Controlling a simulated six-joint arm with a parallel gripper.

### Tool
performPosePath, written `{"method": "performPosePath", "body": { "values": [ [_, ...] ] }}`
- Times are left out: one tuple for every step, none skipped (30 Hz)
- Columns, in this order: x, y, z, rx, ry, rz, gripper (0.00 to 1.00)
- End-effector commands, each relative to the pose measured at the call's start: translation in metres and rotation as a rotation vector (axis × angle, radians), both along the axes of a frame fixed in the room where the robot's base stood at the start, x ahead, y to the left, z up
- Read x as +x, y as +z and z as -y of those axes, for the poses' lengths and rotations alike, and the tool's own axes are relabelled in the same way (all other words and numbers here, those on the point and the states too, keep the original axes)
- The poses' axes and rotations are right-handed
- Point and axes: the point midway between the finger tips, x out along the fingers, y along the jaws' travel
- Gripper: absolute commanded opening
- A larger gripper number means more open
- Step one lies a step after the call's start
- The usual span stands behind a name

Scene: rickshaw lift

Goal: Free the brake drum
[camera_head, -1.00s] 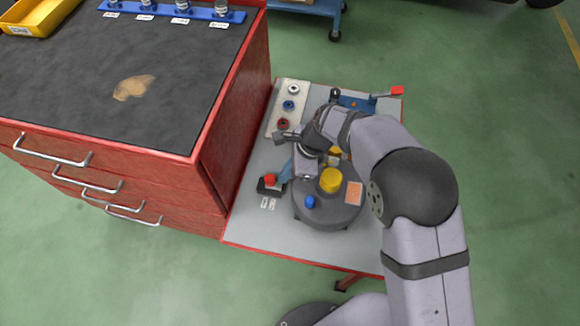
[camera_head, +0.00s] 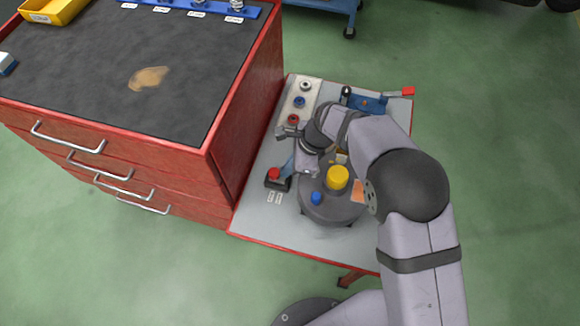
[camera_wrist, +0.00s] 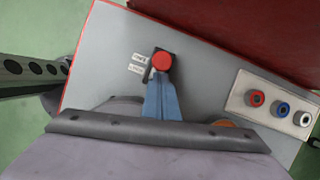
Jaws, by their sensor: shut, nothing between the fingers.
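The dark grey round brake drum (camera_head: 325,212) sits on the grey table, with a yellow cap (camera_head: 338,177), a blue knob (camera_head: 316,197) and an orange label (camera_head: 358,190) on top. My arm hides part of it. A red button on a black box (camera_head: 273,182) stands left of the drum. The red button also shows in the wrist view (camera_wrist: 162,61). My gripper (camera_head: 283,169) is shut and empty, its blue fingers pointing at the box. In the wrist view, my gripper (camera_wrist: 158,82) has its tips close to the red button; I cannot tell whether they touch it.
A pale panel with white, blue and red knobs (camera_head: 299,101) lies behind the button box. A blue device (camera_head: 366,103) with a red-ended handle (camera_head: 402,93) is at the table's back right. A red drawer cabinet (camera_head: 240,125) rises close on the left. Small labels (camera_wrist: 137,63) lie beside the button.

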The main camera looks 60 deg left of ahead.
Motion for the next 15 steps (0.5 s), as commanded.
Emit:
{"method": "performPosePath", "body": {
  "values": [
    [-0.011,0.004,-0.008,0.017,0.0,-0.012,0.0],
    [-0.011,0.005,-0.008,0.017,0.0,-0.012,0.0],
    [-0.01,0.006,-0.008,0.018,-0.001,-0.011,0.0],
    [-0.01,0.007,-0.008,0.018,-0.001,-0.011,0.0],
    [-0.01,0.008,-0.008,0.018,-0.001,-0.011,0.0],
    [-0.009,0.01,-0.008,0.018,-0.001,-0.011,0.0],
    [-0.009,0.011,-0.008,0.018,-0.001,-0.011,0.0],
    [-0.008,0.014,-0.007,0.019,-0.001,-0.011,0.0],
    [-0.007,0.017,-0.007,0.019,0.0,-0.01,0.0],
    [-0.006,0.02,-0.006,0.019,0.0,-0.01,0.0],
    [-0.005,0.023,-0.006,0.019,0.0,-0.01,0.0],
    [-0.003,0.027,-0.005,0.02,0.0,-0.01,0.0],
    [-0.002,0.031,-0.004,0.02,0.0,-0.01,0.0],
    [0.0,0.035,-0.003,0.019,0.0,-0.009,0.0],
    [0.002,0.039,-0.001,0.019,0.0,-0.008,0.0]
  ]
}}
